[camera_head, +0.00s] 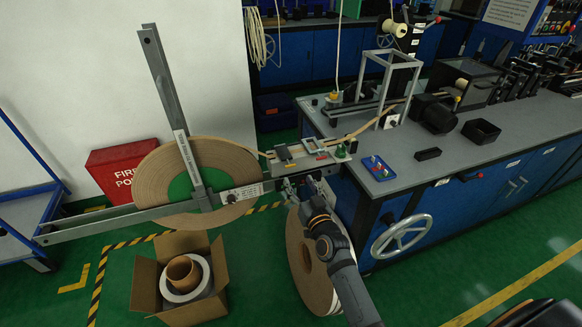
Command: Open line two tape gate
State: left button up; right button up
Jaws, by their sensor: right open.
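A large tan tape reel with a green core (180,188) is mounted upright at the left end of the workbench. A grey bar (165,80) with a white label stands steeply across the reel; the label is too small to read. A small fixture plate (305,155) with a square frame and a red part lies right of the reel; I cannot tell which part is the tape gate. My right gripper (302,190) is open, just below this plate, in front of a second tan reel (308,265). My left gripper is out of view.
The grey workbench (480,150) with blue cabinets extends right. A handwheel (402,236) sticks out at its front. A cardboard box (180,278) with a roll inside stands on the green floor. A red box (118,165) stands by the wall. The floor at front right is mostly clear.

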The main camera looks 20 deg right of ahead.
send_near(285, 156)
jog(key=w, duration=0.4)
jog(key=shift+w+f, duration=0.15)
jog(key=shift+f, duration=0.05)
grip_shut()
